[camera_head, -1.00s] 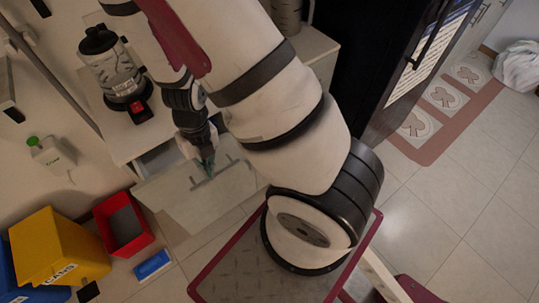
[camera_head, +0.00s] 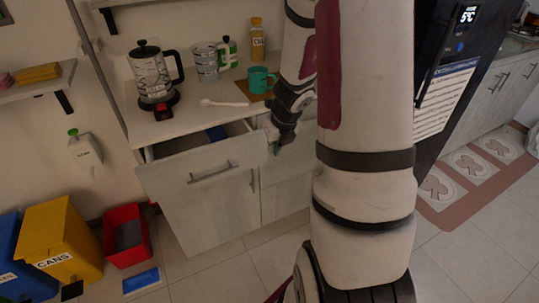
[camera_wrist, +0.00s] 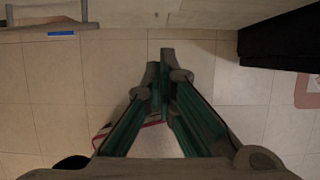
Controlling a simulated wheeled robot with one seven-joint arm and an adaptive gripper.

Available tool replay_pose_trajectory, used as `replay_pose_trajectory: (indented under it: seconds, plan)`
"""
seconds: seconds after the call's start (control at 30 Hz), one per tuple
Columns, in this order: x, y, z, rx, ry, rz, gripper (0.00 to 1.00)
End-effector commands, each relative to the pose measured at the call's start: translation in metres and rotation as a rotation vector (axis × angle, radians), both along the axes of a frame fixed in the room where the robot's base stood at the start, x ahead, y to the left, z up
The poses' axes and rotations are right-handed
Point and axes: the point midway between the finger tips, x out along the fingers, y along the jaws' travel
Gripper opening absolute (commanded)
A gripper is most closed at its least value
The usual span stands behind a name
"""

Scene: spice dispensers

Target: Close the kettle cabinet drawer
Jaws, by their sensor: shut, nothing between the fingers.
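The kettle (camera_head: 153,74) stands on the counter above the cabinet in the head view. Below it the top drawer (camera_head: 218,160) is pulled out, with its inside partly visible and a bar handle (camera_head: 212,174) on its front. Its right end stands out from the cabinet. My gripper (camera_head: 275,149) is beside the right end of the drawer front, pointing down; whether it touches cannot be told. In the wrist view my gripper (camera_wrist: 160,60) has its green-sided fingers together, with nothing between them.
The counter (camera_head: 200,112) holds cups, a bottle and a spoon. A dark fridge (camera_head: 455,75) stands right. Open floor lies in front.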

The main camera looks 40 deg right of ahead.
Motion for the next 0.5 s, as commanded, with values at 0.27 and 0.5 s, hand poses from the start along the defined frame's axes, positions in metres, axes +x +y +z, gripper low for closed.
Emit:
replay_pose_trajectory:
  seconds: [0.27,0.5]
  plan:
    - [0.016,-0.004,-0.044,0.004,0.001,-0.004,0.0]
    - [0.027,-0.007,-0.073,0.004,0.002,-0.003,0.0]
